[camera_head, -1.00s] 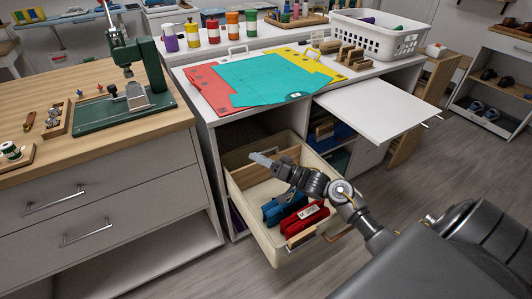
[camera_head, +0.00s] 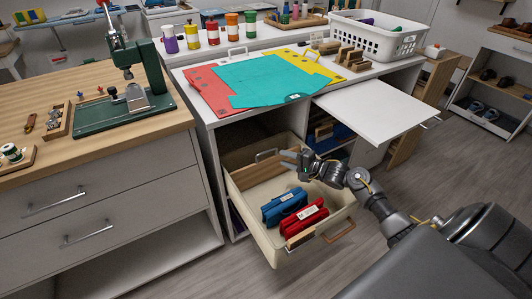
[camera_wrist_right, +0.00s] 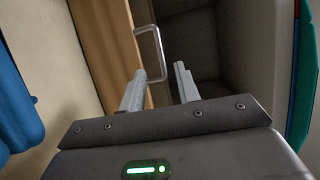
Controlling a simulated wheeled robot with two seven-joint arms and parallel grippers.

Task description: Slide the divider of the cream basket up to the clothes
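The cream basket (camera_head: 262,240) is pulled out of the cubby. Its wooden divider (camera_head: 256,173) stands across the rear part, with a metal handle (camera_head: 266,155) on top. The folded clothes, one blue (camera_head: 284,207) and one red (camera_head: 304,221), stand near the front, apart from the divider with bare floor between. My right gripper (camera_head: 284,158) is open at the divider's handle. In the right wrist view, its two fingers (camera_wrist_right: 161,72) are apart near the handle (camera_wrist_right: 150,50); I cannot tell whether they touch it. My left gripper is not in view.
A white pull-out board (camera_head: 375,108) juts out right of the basket at counter height. Coloured sheets (camera_head: 265,83) lie on the counter above. A drawer cabinet (camera_head: 110,215) stands close on the left. A wooden handle (camera_head: 340,232) is on the basket's front.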

